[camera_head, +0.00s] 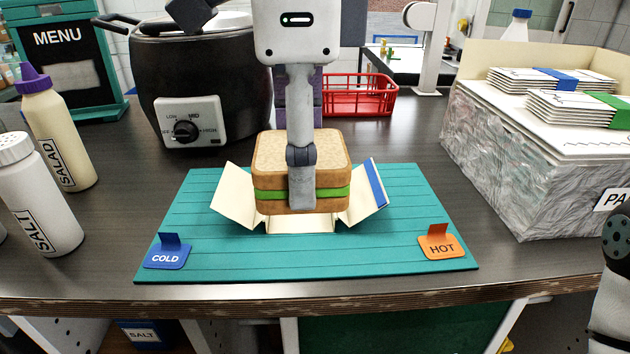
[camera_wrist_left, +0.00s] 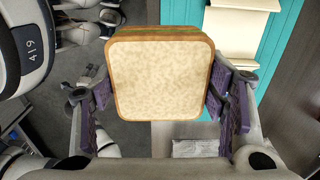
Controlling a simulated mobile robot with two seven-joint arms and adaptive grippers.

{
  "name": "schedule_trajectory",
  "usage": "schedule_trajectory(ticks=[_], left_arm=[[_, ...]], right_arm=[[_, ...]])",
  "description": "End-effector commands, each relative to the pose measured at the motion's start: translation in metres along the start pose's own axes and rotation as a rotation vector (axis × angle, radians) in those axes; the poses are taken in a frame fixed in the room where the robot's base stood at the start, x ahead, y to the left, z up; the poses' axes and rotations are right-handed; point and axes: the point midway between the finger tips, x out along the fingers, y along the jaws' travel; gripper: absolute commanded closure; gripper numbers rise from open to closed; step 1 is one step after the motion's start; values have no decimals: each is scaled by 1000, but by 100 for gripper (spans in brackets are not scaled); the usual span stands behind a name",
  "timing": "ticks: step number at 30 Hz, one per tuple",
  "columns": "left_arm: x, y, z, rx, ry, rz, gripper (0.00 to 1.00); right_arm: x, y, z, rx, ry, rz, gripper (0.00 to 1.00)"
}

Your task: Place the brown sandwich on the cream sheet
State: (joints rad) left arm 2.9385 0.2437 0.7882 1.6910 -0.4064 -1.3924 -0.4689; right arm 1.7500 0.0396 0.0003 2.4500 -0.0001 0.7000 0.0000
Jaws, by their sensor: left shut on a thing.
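The brown sandwich (camera_head: 333,172), with toasted bread and a green layer, is gripped by my left gripper (camera_head: 302,190). One finger shows on its near face; the other is hidden behind it in the head view. In the left wrist view the sandwich (camera_wrist_left: 160,72) sits between both fingers. The cream sheet (camera_head: 236,194), with raised side flaps and a blue strip on the right one, lies on the teal mat. The sandwich covers its middle in the head view. In the wrist view the sheet (camera_wrist_left: 235,35) shows beyond the sandwich, at upper right, apart from it.
The teal mat (camera_head: 400,262) carries a blue COLD tag (camera_head: 166,256) and an orange HOT tag (camera_head: 440,245). Bottles stand left, including a salad bottle (camera_head: 62,140). A black cooker (camera_head: 205,80) and red basket (camera_head: 350,97) are behind. A marbled box (camera_head: 525,165) stands right.

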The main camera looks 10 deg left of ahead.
Motion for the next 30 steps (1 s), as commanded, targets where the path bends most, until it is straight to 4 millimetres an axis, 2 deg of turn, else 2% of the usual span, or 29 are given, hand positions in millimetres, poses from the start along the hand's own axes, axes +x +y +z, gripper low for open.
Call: schedule_trajectory(ticks=[2,9,14,22,26,30], left_arm=[[8,-11,4,25,2,1,69],[44,-87,4,23,2,3,69],[82,-118,4,25,-1,7,69],[108,-138,4,25,0,2,69],[130,-137,4,27,1,-2,69],[131,-137,4,26,2,-6,69]], right_arm=[[0,0,0,0,-1,0,60],[1,0,1,1,-5,0,60],[8,0,7,1,-31,1,60],[14,1,12,1,-52,2,60],[12,1,10,1,-44,2,60],[12,1,10,1,-44,2,60]])
